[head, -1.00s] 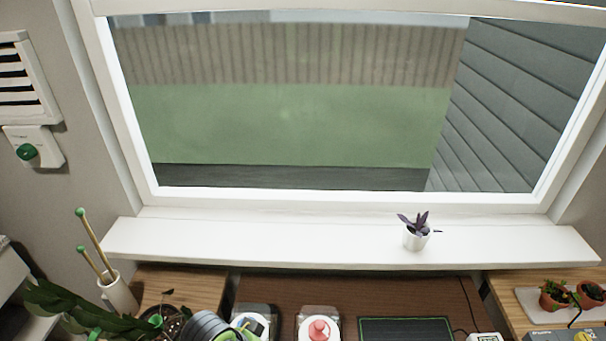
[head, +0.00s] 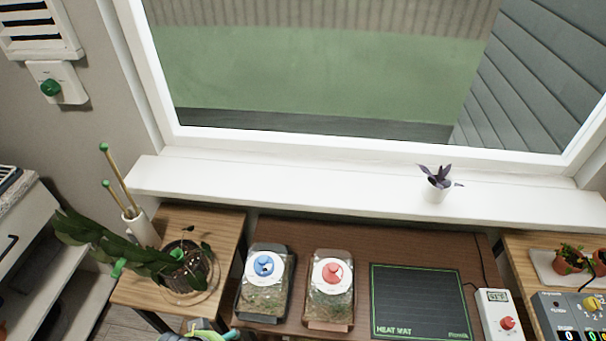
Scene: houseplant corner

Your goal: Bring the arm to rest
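A jar with a blue-knobbed lid (head: 265,283) and a jar with a red-knobbed lid (head: 330,287) stand side by side on the brown table (head: 400,244). A black heat mat (head: 420,300) lies flat to their right with nothing on it.
A leafy potted plant (head: 187,268) stands on the left wooden table (head: 215,222). A white controller (head: 498,315) is right of the mat. Terracotta pots (head: 570,262) and a grey panel (head: 570,318) are farther right. A purple plant (head: 437,182) stands on the white sill (head: 300,188).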

